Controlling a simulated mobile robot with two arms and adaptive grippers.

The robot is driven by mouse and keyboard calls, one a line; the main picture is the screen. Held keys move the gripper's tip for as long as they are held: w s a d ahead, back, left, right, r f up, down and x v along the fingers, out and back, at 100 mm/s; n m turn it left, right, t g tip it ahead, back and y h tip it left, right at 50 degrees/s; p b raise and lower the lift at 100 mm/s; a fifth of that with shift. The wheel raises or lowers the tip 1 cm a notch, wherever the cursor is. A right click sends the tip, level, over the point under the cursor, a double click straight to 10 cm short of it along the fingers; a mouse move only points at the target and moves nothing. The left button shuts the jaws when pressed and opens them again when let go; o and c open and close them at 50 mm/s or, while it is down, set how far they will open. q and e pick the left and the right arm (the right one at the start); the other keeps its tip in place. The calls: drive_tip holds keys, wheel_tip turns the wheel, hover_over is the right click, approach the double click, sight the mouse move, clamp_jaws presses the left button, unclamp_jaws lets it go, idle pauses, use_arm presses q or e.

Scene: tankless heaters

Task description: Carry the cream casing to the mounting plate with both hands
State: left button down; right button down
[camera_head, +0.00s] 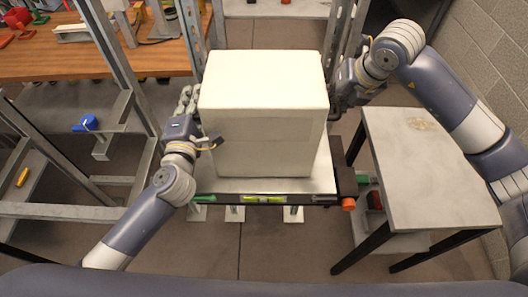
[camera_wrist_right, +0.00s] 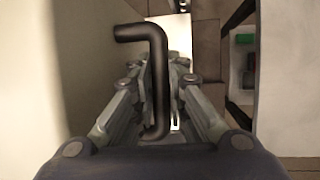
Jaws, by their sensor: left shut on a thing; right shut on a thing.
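The cream casing (camera_head: 265,115) is a large upright box in the middle of the head view. My left gripper (camera_head: 190,102) is at its left side, shut; its grip is partly hidden by the casing's edge. My right gripper (camera_head: 338,95) is at the right side. In the right wrist view, it is shut on a black bent handle (camera_wrist_right: 155,75) beside the casing's cream wall (camera_wrist_right: 85,80). A pale flat plate (camera_head: 265,186) shows below the casing. I cannot tell whether the casing touches it, or whether it is the mounting plate.
A spirit level (camera_head: 264,199) lies along the front edge below the casing. A grey-topped table (camera_head: 430,170) stands at the right. Metal frames (camera_head: 120,75) and a wooden bench (camera_head: 60,60) are at the left. A block wall (camera_head: 490,60) closes the right side.

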use_arm(q)
drive_tip(key=c, duration=2)
unclamp_jaws()
drive_tip(key=shift+a+f, duration=0.3)
drive_tip(key=shift+a, duration=0.05)
drive_tip(key=shift+c, duration=0.2)
use_arm(e)
drive_tip(key=c, duration=2)
unclamp_jaws()
drive_tip(key=shift+w+d+f, duration=0.1)
drive_tip(key=shift+d+f, duration=0.25)
use_arm(q)
drive_tip(key=o, duration=0.4)
drive_tip(key=shift+r, duration=0.15)
use_arm(e)
drive_tip(key=o, duration=0.4)
drive_tip(key=shift+r, duration=0.15)
use_arm(q)
drive_tip(key=shift+d, duration=0.1)
use_arm(e)
drive_tip(key=shift+a, duration=0.1)
use_arm(q)
drive_tip(key=shift+s, duration=0.1)
use_arm(e)
drive_tip(key=shift+a, duration=0.1)
